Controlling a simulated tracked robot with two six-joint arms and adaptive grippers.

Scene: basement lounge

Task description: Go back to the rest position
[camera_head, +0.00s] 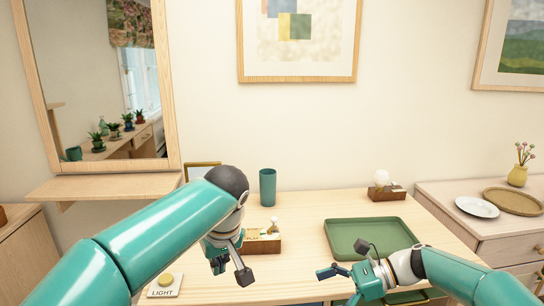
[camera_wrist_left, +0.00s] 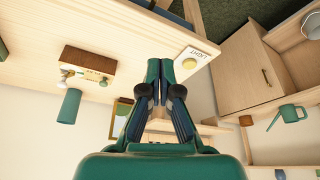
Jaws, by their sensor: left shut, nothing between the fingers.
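My left gripper (camera_head: 228,268) hangs over the near left part of the wooden table (camera_head: 300,212), to the right of the LIGHT button. In the left wrist view, its two fingers (camera_wrist_left: 160,75) lie together, shut with nothing between them. My right gripper (camera_head: 345,275) is over the near right part of the table, in front of the green tray (camera_head: 352,251). Its finger spacing is unclear from this angle. No object shows in it.
The LIGHT button (camera_head: 165,282) is at the front left. A teal cup (camera_head: 268,188) and a bulb block (camera_head: 385,190) stand farther back. The table's middle is clear.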

